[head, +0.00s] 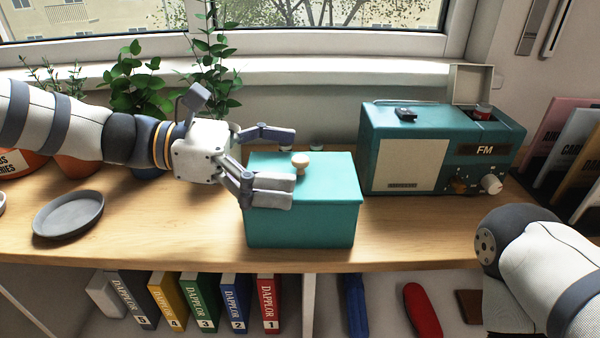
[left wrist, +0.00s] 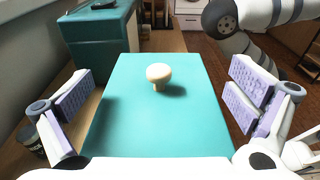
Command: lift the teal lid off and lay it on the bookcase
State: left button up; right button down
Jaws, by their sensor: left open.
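A teal box stands on the wooden top of the bookcase (head: 200,248), closed by a flat teal lid (head: 325,172) with a pale round knob (head: 301,160). The lid and knob (left wrist: 158,74) also show in the left wrist view, with the knob centred ahead of the palm. My left gripper (head: 283,160) is open, its fingers spread on either side over the lid's left part. The knob stands just beyond the fingertips in the head view, and nothing is between the finger pads. My right arm shows at the lower right; its gripper is out of frame.
A teal radio (head: 440,150) stands right of the box, with a small dark item on it. A grey dish (head: 68,214) lies on the left, with bare wood between it and the box. Potted plants (head: 135,85) line the window. Numbered binders (head: 200,300) fill the shelf below.

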pick_arm(q)
jog(key=shift+d+f, duration=0.1)
jog(key=shift+d, duration=0.85)
jog(key=c, duration=1.7)
